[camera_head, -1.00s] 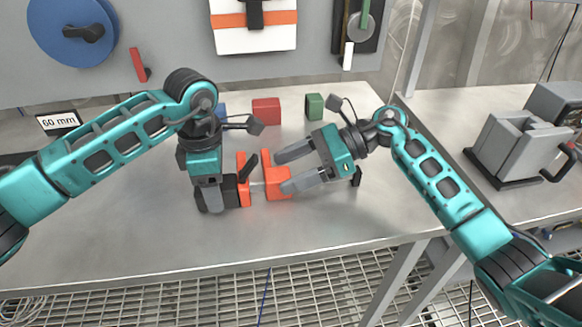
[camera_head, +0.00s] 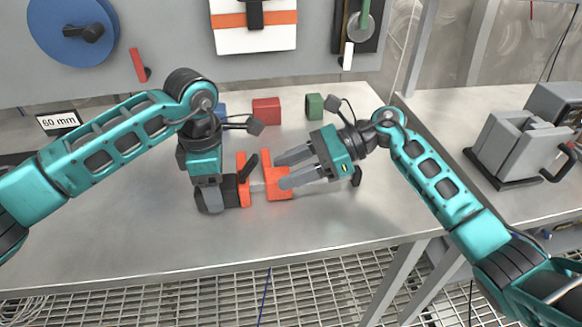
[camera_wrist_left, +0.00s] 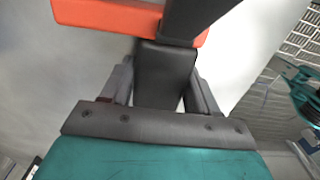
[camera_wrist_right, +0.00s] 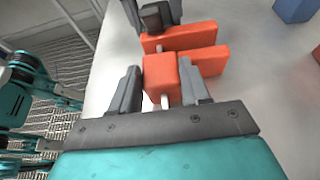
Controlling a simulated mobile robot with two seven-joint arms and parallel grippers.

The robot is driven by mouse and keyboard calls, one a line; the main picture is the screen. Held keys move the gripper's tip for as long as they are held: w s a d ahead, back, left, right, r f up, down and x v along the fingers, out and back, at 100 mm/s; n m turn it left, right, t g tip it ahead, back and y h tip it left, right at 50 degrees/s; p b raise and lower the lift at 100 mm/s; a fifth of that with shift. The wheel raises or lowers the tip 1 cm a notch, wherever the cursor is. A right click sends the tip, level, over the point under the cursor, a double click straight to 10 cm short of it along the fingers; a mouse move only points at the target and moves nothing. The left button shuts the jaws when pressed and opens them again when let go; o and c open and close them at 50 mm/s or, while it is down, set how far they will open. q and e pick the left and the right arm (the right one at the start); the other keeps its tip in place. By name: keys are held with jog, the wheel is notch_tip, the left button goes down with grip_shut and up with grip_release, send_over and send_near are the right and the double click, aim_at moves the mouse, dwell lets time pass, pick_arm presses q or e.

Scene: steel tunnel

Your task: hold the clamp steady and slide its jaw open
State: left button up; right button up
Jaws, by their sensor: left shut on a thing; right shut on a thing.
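The clamp lies on the steel bench, with an orange fixed jaw (camera_head: 243,188) on a dark body and an orange sliding jaw (camera_head: 277,187) to its right. A bar joins them, and a small gap shows between the jaws. My left gripper (camera_head: 212,198) points down and is shut on the dark body (camera_wrist_left: 165,75), beside the fixed jaw (camera_wrist_left: 110,14). My right gripper (camera_head: 283,172) comes in from the right and is shut on the sliding jaw; the right wrist view shows its orange block (camera_wrist_right: 160,76) between the fingers. The fingers partly hide it.
A red block (camera_head: 266,111) and a green block (camera_head: 314,106) stand behind the clamp; a blue block (camera_head: 221,109) is partly hidden by my left arm. A "60 mm" sign (camera_head: 59,122) stands at left. A grey vise-like device (camera_head: 515,145) sits at right. The bench front is clear.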

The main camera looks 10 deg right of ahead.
grip_shut()
jog(key=d, duration=0.8)
jog(key=o, duration=1.3)
grip_release()
jog(key=shift+a, duration=0.15)
jog(key=shift+c, duration=0.2)
jog(key=v, duration=1.2)
pick_arm(q)
jog(key=o, duration=1.3)
jog(key=shift+c, duration=0.2)
